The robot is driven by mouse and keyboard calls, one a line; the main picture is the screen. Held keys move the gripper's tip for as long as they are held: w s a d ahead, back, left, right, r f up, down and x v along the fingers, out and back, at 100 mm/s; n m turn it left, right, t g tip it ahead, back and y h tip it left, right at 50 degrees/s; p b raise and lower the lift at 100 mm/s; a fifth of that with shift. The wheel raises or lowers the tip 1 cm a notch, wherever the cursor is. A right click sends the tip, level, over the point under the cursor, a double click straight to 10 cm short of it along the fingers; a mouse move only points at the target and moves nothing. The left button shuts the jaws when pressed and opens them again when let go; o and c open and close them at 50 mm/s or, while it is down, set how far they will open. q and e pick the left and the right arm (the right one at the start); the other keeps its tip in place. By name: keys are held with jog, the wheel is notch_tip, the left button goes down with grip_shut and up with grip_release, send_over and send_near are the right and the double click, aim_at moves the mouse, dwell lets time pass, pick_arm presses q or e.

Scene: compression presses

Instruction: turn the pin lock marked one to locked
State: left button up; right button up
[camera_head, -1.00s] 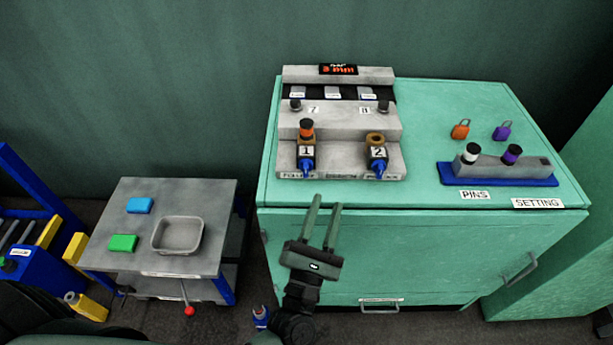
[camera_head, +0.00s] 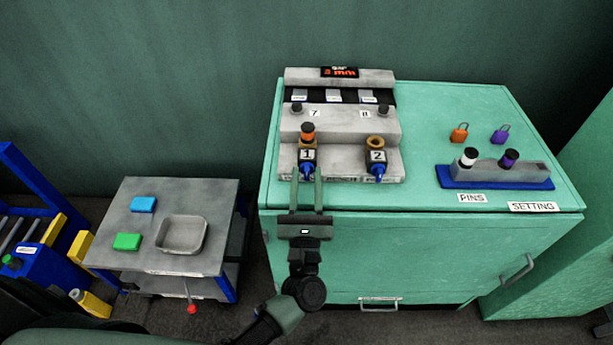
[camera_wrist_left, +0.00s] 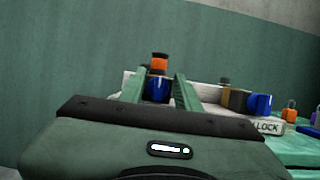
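The pin lock marked one (camera_head: 307,156) is on the left of the grey press block, with a blue pointed lever at its front and an orange and black pin (camera_head: 308,132) standing in its top. My left gripper (camera_head: 308,173) is open, its fingers pointing at the blue lever, one on each side of it in the picture. In the left wrist view the blue lever (camera_wrist_left: 156,89) shows between the green fingertips, below the orange pin. I cannot tell whether the fingers touch it. The pin lock marked two (camera_head: 377,157) stands to the right, its top ring without a pin. My right gripper is not seen.
A blue-based pin rack (camera_head: 497,180) with a white-topped and a purple pin is at the right on the green cabinet (camera_head: 400,235), near orange and purple padlocks. A grey cart (camera_head: 135,225) with a tray (camera_head: 181,250) stands left.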

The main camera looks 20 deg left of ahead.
pick_arm(q)
grip_shut()
